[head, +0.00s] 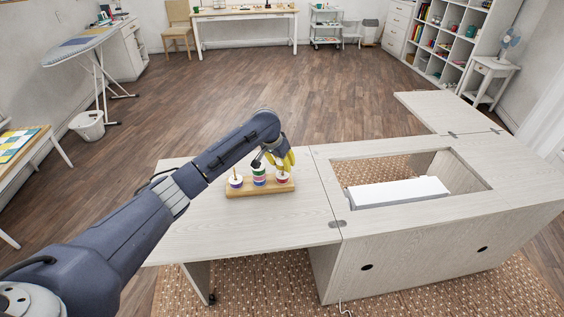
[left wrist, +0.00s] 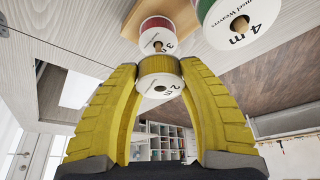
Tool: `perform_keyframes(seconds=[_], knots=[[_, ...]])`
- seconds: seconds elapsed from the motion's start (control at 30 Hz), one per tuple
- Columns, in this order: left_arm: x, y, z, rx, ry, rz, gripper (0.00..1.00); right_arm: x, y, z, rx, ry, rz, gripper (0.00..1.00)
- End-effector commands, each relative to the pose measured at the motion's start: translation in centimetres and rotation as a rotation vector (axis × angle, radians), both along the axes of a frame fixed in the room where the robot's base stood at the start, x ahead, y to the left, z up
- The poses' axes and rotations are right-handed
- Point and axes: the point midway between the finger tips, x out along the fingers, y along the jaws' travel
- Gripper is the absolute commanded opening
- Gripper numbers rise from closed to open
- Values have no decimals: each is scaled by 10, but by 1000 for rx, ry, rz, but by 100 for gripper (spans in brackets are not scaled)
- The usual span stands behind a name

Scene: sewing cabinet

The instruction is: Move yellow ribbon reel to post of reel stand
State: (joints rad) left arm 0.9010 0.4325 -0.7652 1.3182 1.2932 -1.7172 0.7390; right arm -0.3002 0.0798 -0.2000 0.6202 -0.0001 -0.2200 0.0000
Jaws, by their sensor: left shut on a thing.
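The yellow ribbon reel (left wrist: 160,66), with a white face marked "2 m", is between the yellow fingers of my left gripper (left wrist: 160,84), which is shut on it. In the head view the left gripper (head: 280,162) is over the right end of the wooden reel stand (head: 260,190); I cannot make out the yellow reel there. The stand bears a red reel (head: 282,177) at its right, a green-topped stack (head: 259,176) in the middle and a reel (head: 236,181) at its left. In the wrist view the yellow reel overlaps the red reel's edge; its height above it is unclear.
The stand is on the pale cabinet top (head: 210,240). To its right is a rectangular opening holding a white sewing machine part (head: 398,192). The tabletop in front of the stand is clear. My right arm is out of view.

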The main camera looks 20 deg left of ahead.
Motion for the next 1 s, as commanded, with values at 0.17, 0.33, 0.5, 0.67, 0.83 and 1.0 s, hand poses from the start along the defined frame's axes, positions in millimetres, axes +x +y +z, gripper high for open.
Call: perform_keyframes(seconds=[0.17,0.33,0.5,0.67,0.83,1.0], knots=[[0,0,0,0,0,0,18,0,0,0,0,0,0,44],[0,0,0,0,0,0,61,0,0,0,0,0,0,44],[0,0,0,0,0,0,66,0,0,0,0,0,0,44],[0,0,1,0,0,0,66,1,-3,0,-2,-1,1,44],[-4,3,15,0,-2,0,66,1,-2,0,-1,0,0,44],[-14,6,42,2,-4,-1,66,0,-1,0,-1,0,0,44]])
